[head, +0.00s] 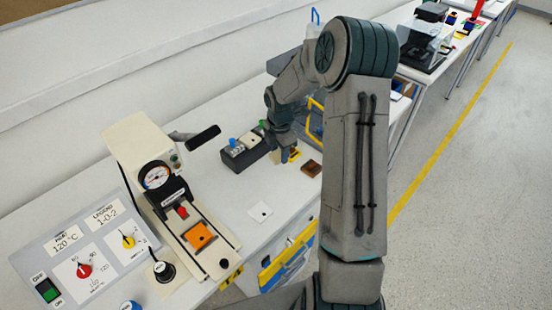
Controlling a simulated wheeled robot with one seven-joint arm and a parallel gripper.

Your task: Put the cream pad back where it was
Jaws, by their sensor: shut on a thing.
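My gripper (290,155) is low over the white bench in the head view, just right of a dark tray (238,164). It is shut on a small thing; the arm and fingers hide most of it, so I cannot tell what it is. The dark tray holds pale blocks, with a blue knob (232,143) and a green knob (263,123) showing. An orange pad (199,236) sits on the press bed.
The press (139,150) with its gauge and black handle stands left of the tray. A control panel (85,255) with knobs is at the lower left. A brown block (312,168) lies right of my gripper. The bench around the pale square is clear.

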